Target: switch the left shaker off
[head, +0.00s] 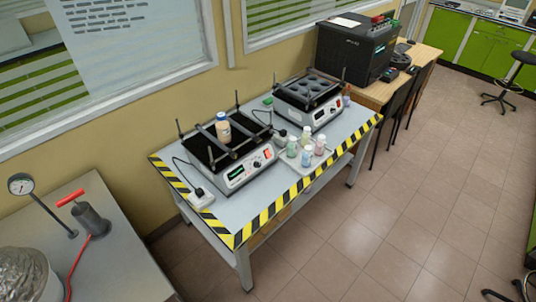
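The left shaker (235,176) stands on the table with yellow-black striped edges. Its front panel has a green display (236,173), a knob (256,164) and a red switch (267,154). The switch's position is too small to tell. A bottle with a blue cap (223,130) stands on its dark top between the bars. The right shaker (318,116) stands behind and to the right, with a holed dark top. Neither of my grippers is in view.
A tray (281,157) with several small capped bottles sits right of the left shaker. A power socket (202,199) lies at its left. The table's front (236,212) is clear. A side bench (115,260) holds a gauge and a red-handled pump. Floor on the right is open.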

